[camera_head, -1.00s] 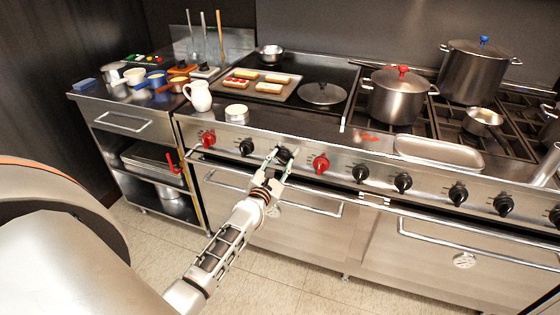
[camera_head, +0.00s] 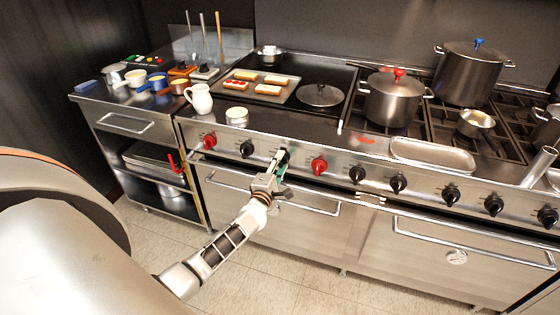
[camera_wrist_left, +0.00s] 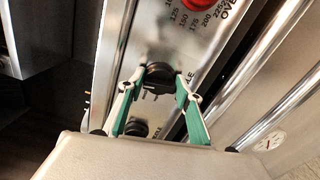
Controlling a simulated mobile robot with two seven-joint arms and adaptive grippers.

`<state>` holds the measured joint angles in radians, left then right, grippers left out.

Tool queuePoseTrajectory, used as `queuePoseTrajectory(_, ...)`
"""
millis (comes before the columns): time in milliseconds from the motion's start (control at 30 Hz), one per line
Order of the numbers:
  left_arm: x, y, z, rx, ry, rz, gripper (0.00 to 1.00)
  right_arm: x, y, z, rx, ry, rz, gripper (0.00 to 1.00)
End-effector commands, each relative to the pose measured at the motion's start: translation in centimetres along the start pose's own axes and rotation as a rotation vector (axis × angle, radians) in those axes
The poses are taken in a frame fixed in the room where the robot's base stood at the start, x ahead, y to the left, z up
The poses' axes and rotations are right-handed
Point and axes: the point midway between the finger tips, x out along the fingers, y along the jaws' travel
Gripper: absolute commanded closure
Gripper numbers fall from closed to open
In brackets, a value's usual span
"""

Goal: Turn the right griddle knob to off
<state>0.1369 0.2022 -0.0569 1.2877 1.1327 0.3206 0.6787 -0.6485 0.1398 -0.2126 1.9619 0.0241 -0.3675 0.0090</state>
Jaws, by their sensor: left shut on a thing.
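The griddle knobs are black and sit on the steel front panel of the range, left of a red oven knob (camera_head: 319,165). My left gripper (camera_head: 280,158) is shut on the right griddle knob (camera_head: 285,157). In the left wrist view this knob (camera_wrist_left: 158,74) sits between the green-padded fingers of the left gripper (camera_wrist_left: 158,88). The left griddle knob (camera_head: 247,148) is free; it also shows in the wrist view (camera_wrist_left: 135,128). The fingers partly cover the held knob, so I cannot tell its exact setting. My right gripper is not in view.
An oven door handle (camera_head: 325,208) runs below the panel, close under my left gripper. A white jug (camera_head: 199,99), a small white pot (camera_head: 237,116) and a tray of toast (camera_head: 288,90) stand above. A red-knobbed pot (camera_head: 392,100) is further right.

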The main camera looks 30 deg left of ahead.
Motion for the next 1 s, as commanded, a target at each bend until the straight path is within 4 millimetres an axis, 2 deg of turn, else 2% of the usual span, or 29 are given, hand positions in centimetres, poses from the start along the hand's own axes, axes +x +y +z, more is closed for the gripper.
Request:
queuePoseTrajectory(400,0.08,0.1,0.04,0.17,0.0,0.002,0.87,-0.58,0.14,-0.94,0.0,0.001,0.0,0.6)
queuePoseTrajectory(933,0.08,0.04,0.03,0.191,0.0,0.002,0.87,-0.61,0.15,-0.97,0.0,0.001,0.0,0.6)
queuePoseTrajectory(967,0.08,0.05,0.03,0.191,0.0,0.003,0.58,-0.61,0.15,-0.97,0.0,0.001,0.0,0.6)
queuePoseTrajectory(1000,0.08,0.05,0.03,0.191,0.0,0.002,0.49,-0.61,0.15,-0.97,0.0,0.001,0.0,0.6)
